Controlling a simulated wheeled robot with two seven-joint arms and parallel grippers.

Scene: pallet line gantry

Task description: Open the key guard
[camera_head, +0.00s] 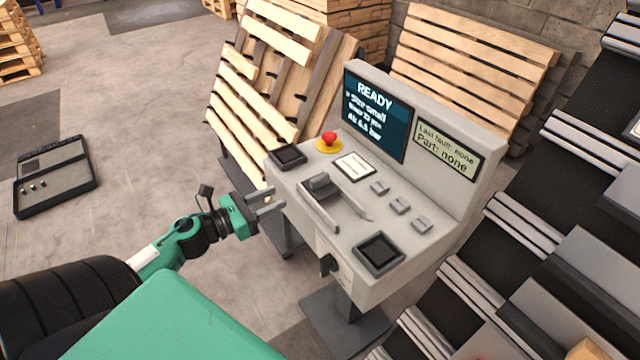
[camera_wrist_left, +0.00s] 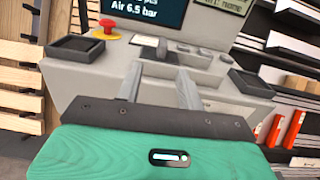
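The grey console (camera_head: 345,262) stands right of centre in the head view. On its top is a grey block (camera_head: 320,186) with pale bars (camera_head: 319,207) running beside it. A small black part (camera_head: 327,264) sits on the front face. I cannot tell for sure which of these is the key guard. My left gripper (camera_head: 276,198) is at the console's left front edge, empty, with its fingers apart. In the left wrist view, the open fingers (camera_wrist_left: 158,88) point at the console top, and the block (camera_wrist_left: 150,42) shows beyond them. My right gripper is not in view.
The console top holds a red stop button (camera_head: 329,139), a white label (camera_head: 354,167), several grey buttons (camera_head: 400,206) and two black trays (camera_head: 379,253). A screen (camera_head: 376,115) reads READY. Wooden pallets (camera_head: 262,85) lean behind. Floor at left is mostly clear.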

